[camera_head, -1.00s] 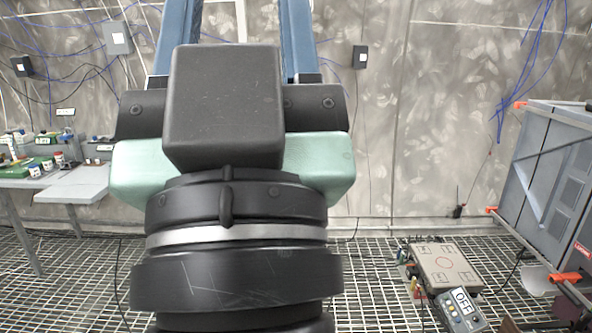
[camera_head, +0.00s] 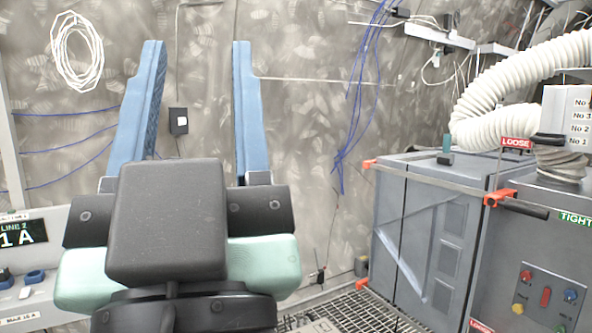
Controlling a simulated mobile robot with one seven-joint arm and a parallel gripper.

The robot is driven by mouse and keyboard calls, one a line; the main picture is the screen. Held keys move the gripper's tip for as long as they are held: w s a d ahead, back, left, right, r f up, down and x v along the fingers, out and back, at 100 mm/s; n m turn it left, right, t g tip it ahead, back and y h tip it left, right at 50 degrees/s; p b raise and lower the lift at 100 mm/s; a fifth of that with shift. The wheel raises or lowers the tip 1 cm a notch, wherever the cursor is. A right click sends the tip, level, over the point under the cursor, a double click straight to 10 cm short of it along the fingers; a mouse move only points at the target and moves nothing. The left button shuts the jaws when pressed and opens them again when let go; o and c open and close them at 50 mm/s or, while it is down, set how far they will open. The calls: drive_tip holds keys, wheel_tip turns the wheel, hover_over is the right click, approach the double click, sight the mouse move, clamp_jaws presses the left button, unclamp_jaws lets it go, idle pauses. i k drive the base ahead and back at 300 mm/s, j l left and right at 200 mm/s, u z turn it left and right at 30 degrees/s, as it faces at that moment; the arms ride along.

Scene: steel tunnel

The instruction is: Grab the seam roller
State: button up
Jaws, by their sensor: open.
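My gripper (camera_head: 197,46) points upward in the left half of the view. Its two blue fingers stand wide apart with only the wall seen between them, so it is open and empty. I cannot identify the seam roller for sure. A small upright teal piece with a dark base (camera_head: 446,151) sits on top of the grey cabinet (camera_head: 418,220) at the right, well away from my gripper. It is too small to tell what it is.
A ribbed white hose (camera_head: 520,82) arches above a grey control box (camera_head: 540,245) with coloured buttons. Orange clamps (camera_head: 499,198) hold a bar along the cabinet top. Blue cables (camera_head: 358,95) hang on the wall. Grating floor (camera_head: 350,312) shows at the bottom. A shelf (camera_head: 50,300) stands at the left.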

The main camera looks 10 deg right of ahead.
sight(444, 158)
drive_tip(key=i+j+z, duration=0.1)
drive_tip(key=i+z, duration=0.15)
drive_tip(key=i, duration=1.4)
drive_tip(key=i+l+z, duration=0.1)
drive_tip(key=i+z, duration=0.15)
drive_tip(key=i, duration=0.35)
drive_tip(key=i+z, duration=0.25)
drive_tip(key=i, duration=0.4)
drive_tip(key=i+j+z, duration=0.25)
drive_tip(key=i, duration=0.35)
drive_tip(key=i+u, duration=0.1)
drive_tip(key=u, duration=0.3)
drive_tip(key=i+l+u, duration=0.1)
drive_tip(key=u, duration=0.75)
drive_tip(key=l+u, duration=0.1)
drive_tip(key=u, duration=7.8)
drive_tip(key=k+j, duration=0.05)
